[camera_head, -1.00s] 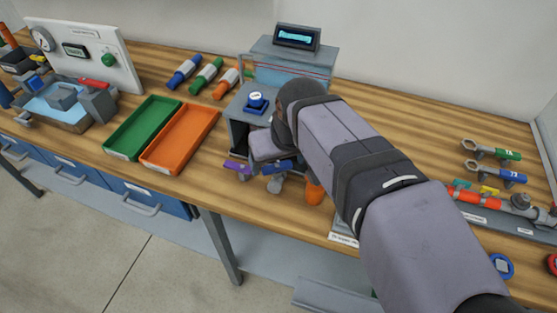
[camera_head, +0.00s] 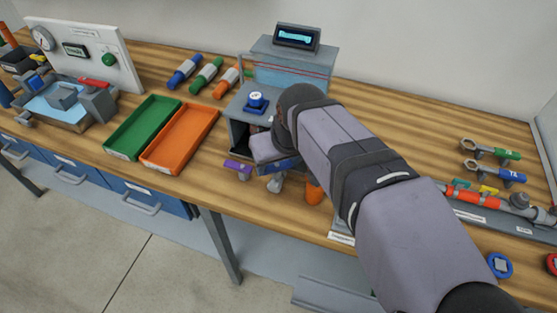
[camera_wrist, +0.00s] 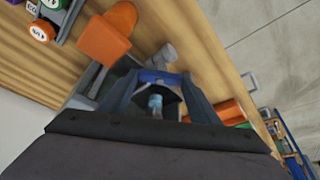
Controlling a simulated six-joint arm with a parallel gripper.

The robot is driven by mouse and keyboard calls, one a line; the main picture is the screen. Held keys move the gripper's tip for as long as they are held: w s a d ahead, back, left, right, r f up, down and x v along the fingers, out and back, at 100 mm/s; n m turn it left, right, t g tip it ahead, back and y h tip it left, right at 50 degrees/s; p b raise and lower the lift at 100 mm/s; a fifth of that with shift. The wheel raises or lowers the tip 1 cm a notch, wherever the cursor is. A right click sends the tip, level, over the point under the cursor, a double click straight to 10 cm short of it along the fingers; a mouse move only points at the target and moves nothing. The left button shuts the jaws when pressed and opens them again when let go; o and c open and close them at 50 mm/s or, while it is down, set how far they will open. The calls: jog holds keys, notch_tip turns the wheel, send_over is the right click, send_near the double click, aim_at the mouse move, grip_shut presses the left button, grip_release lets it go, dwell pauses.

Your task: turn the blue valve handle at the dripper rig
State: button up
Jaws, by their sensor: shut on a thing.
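The dripper rig (camera_head: 290,72) is a blue-grey box with a display on top, standing near the middle of the bench. Its blue valve handle (camera_head: 286,165) is low on the front, above a grey outlet, and my gripper hides part of it. In the wrist view the blue handle (camera_wrist: 158,77) lies across the tips of my gripper (camera_wrist: 160,86), between the two fingers. My gripper is shut on this handle. In the head view my wrist and forearm come in from the lower right and cover the rig's right side.
A purple handle (camera_head: 238,167) is just left of the blue one. A blue button (camera_head: 256,102) is on the rig's ledge. Green (camera_head: 142,127) and orange (camera_head: 183,138) trays lie to the left.

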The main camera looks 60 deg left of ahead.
jog(key=n+p, duration=0.1)
jog(key=n+g, duration=0.1)
jog(key=n, duration=0.1)
jog(key=n+p, duration=0.1)
jog(key=shift+w+r+n+g+p, duration=0.1)
jog(key=shift+w+n+g+p, duration=0.2)
jog(key=shift+n+g, duration=0.1)
jog(key=n+g+p, duration=0.1)
jog(key=n, duration=0.1)
jog(key=n+h+p, duration=0.1)
jog(key=n, duration=0.2)
jog(key=shift+w+a+g+p, duration=0.2)
jog(key=shift+g+p, duration=0.15)
jog(key=shift+g, duration=0.05)
jog(key=shift+n, duration=0.3)
jog(key=o, duration=1)
jog(key=shift+o, duration=0.2)
